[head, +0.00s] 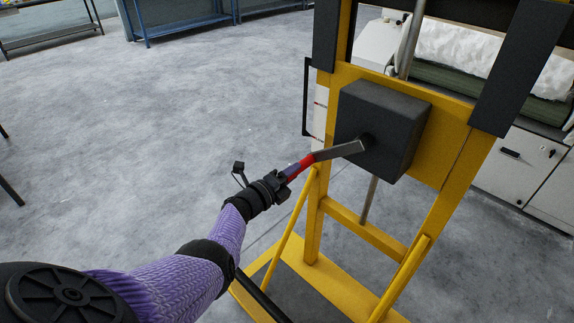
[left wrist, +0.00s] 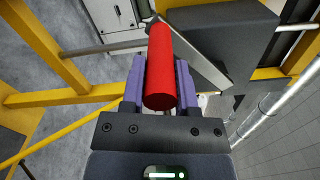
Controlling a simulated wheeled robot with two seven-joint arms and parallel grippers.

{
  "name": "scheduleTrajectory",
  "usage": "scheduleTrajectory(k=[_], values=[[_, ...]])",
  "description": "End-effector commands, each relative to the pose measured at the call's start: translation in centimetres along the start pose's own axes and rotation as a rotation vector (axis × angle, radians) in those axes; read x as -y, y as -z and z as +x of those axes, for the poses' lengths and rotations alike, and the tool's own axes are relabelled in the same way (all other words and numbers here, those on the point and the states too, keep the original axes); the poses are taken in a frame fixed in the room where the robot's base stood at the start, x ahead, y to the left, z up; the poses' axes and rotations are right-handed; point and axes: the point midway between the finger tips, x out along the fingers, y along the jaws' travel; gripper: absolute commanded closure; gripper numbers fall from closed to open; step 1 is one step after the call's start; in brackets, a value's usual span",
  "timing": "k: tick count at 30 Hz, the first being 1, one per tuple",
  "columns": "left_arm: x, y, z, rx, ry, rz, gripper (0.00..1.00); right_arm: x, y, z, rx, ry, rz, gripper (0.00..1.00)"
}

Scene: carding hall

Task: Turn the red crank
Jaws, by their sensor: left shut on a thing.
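The red crank handle (head: 305,162) sits at the end of a grey metal crank arm (head: 338,151). The arm runs to a dark box (head: 383,128) on a yellow frame. My left gripper (head: 290,172) is shut on the red handle. In the left wrist view the red handle (left wrist: 161,62) lies between the two purple fingers of my left gripper (left wrist: 160,85), its near end towards the camera. The grey crank arm (left wrist: 196,53) passes behind it to the right. My right gripper is not in view.
The yellow frame (head: 312,215) stands on the floor with slanting braces and a base. A vertical metal rod (head: 369,200) runs below the box. Behind it are pale cabinets (head: 515,165) with white fibre (head: 455,45) above. Blue racks (head: 180,20) stand far back. The grey floor on the left is mostly clear.

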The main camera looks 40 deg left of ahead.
Motion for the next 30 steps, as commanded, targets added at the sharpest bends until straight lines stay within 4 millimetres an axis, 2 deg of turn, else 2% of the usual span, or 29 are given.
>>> scheduleTrajectory(k=[9, 22, 23, 27, 28, 30], values=[[-0.6, 0.92, -0.01, 0.002, -0.001, -0.077, 1.0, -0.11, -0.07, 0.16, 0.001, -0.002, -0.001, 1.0], [-0.63, 1.0, -0.01, 0.002, 0.0, -0.085, 1.0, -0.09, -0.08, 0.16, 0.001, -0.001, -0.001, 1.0], [-0.63, 0.99, -0.01, 0.002, 0.0, -0.085, 0.6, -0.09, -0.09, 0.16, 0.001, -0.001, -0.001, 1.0], [-0.62, 1.0, -0.01, 0.002, 0.0, -0.084, 0.3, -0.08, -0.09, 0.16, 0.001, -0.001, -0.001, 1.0], [-0.62, 1.0, 0.0, 0.002, 0.0, -0.084, 0.27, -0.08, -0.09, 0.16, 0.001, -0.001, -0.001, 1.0], [-0.62, 1.01, 0.0, 0.002, 0.0, -0.084, 0.27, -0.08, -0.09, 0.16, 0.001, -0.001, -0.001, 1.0]])
